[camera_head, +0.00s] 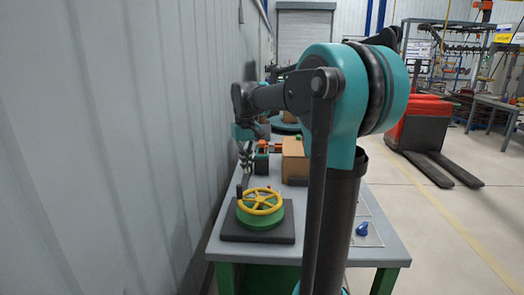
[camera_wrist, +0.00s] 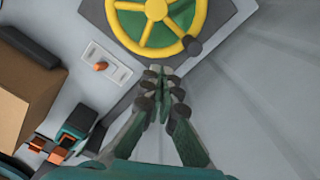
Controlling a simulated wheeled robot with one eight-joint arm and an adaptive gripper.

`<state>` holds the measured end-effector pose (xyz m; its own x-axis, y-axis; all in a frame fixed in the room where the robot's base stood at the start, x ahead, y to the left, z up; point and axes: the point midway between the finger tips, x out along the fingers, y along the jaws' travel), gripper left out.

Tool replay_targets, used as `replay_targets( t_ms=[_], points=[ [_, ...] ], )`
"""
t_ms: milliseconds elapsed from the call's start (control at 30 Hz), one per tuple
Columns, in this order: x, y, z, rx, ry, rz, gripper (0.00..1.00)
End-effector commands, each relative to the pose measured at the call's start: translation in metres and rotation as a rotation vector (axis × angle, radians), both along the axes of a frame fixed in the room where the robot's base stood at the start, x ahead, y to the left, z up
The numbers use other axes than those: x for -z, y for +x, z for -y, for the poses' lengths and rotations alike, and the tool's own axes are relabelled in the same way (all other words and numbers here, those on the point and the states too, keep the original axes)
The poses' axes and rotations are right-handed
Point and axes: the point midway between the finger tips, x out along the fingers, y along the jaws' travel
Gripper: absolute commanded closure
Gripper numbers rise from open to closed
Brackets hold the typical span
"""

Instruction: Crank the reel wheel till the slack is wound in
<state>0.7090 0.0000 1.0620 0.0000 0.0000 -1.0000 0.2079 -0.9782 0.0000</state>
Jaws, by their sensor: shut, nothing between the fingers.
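The reel wheel (camera_head: 260,200) is yellow and spoked. It sits on a green drum (camera_head: 262,218) over a dark square base plate (camera_head: 235,234) on the grey table (camera_head: 355,255). The wheel also shows at the top of the wrist view (camera_wrist: 157,10), partly cut off. A dark crank knob (camera_wrist: 192,45) stands at its rim. My gripper (camera_wrist: 160,73) is shut and empty, its fingertips appearing just beside the rim and near the knob. In the head view my gripper (camera_head: 246,168) hangs above and behind the wheel. I cannot make out the slack line.
A corrugated wall (camera_head: 120,150) runs close along the left. A cardboard box (camera_head: 295,160) stands behind the wheel. A small orange switch on a plate (camera_wrist: 100,66) lies near it. A blue object (camera_head: 362,229) lies at the table's right. A red pallet truck (camera_head: 420,125) stands on the floor.

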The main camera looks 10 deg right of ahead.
Motion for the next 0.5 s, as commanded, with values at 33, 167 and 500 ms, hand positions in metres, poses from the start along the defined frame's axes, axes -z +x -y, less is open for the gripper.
replay_targets(
  t_ms=[33, 167, 500],
  points=[
    [0.000, 0.000, 0.000, 0.000, 0.000, 0.000, 1.00],
    [0.000, 0.000, 0.000, 0.000, 0.000, 0.000, 1.00],
    [0.015, 0.000, 0.000, 0.000, 0.000, 0.000, 1.00]
  ],
)
